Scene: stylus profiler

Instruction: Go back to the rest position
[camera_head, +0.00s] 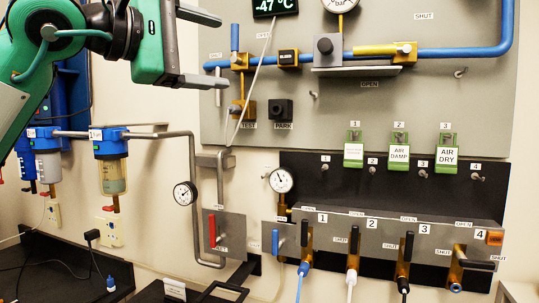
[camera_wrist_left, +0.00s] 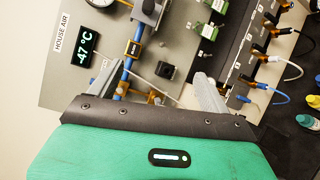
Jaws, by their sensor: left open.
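My left gripper (camera_head: 212,50) comes in from the upper left in the head view, in front of the grey wall panel (camera_head: 420,110). Its two fingers are spread apart with nothing between them. It also shows open in the left wrist view (camera_wrist_left: 153,75), over the panel with the blue pipe (camera_wrist_left: 125,78) and the -47 °C display (camera_wrist_left: 79,46). Whether the fingers touch the panel cannot be told, but nothing is gripped. My right gripper is in neither view.
Below are a red-handled valve (camera_head: 212,230), numbered outlets (camera_head: 352,247) with hoses, and a gauge (camera_head: 281,180). Filter units (camera_head: 111,165) hang at left. A thin pale rod (camera_head: 254,75) slants across the panel near my left gripper.

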